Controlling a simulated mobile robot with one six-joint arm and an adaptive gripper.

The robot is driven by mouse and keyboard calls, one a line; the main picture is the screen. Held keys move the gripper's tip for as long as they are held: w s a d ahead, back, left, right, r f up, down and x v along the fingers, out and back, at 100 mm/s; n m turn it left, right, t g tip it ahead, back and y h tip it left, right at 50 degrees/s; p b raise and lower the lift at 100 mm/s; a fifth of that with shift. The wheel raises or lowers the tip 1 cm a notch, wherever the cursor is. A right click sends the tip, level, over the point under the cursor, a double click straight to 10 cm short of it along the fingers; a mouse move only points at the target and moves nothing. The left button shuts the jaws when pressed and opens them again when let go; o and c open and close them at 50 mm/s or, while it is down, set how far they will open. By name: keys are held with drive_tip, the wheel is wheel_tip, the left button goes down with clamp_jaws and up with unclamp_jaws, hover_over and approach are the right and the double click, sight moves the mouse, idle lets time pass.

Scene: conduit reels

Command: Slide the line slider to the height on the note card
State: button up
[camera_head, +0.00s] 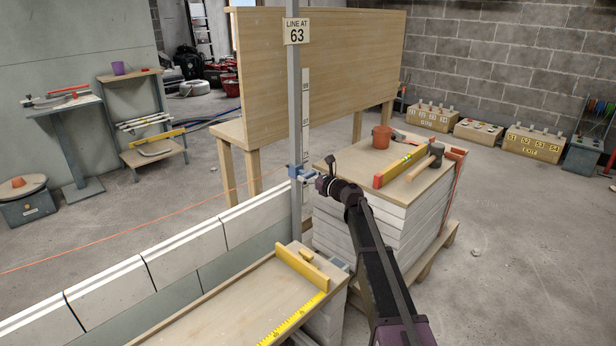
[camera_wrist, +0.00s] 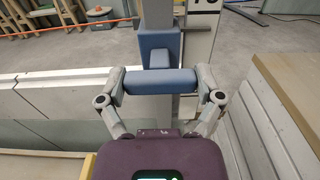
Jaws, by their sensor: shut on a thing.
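The note card (camera_head: 296,31) hangs near the top of the grey upright post (camera_head: 295,110) and reads "LINE AT 63". In the wrist view the slider (camera_wrist: 159,50) has a blue bar handle (camera_wrist: 160,81) toward me. My gripper (camera_head: 325,184) is shut on this handle, and its two fingers (camera_wrist: 161,84) sit at the bar's ends. The scale reading at the slider is too small to tell.
An orange line (camera_head: 120,235) runs left from near the post above the white block wall (camera_head: 190,245). A stack of white blocks (camera_head: 340,225) with a board, level, bucket and tools stands right of the post. A plank with a yellow tape (camera_head: 295,318) lies in front.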

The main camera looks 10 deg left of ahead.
wheel_tip(320, 180, down, 11)
drive_tip(key=b, duration=1)
drive_tip(key=o, duration=0.9)
drive_tip(key=shift+o, duration=0.8)
drive_tip(key=shift+a+f, duration=0.1)
drive_tip(key=shift+f, duration=0.05)
drive_tip(key=v, duration=1.2)
